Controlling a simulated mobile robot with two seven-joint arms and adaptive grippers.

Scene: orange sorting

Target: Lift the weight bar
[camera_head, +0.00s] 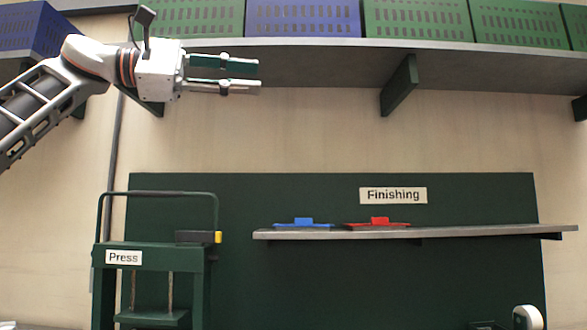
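A dark green press (155,265) labelled "Press" stands at the lower left, with a thin hoop-shaped frame rising over its top. A short dark bar with a yellow end (218,237) lies at the right of the press top; I cannot tell whether this is the weight bar. My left gripper (258,77) is in the upper left, well above the press and apart from it. Its two fingers point right with a gap between them, and it is empty. My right gripper does not show clearly; only a white and dark piece appears at the bottom right edge.
An upper shelf (320,67) with green and blue crates (303,18) runs close behind my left gripper, with a bracket (398,86) below it. A lower shelf (480,233) under the "Finishing" sign holds a blue piece (303,224) and a red piece (378,222).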

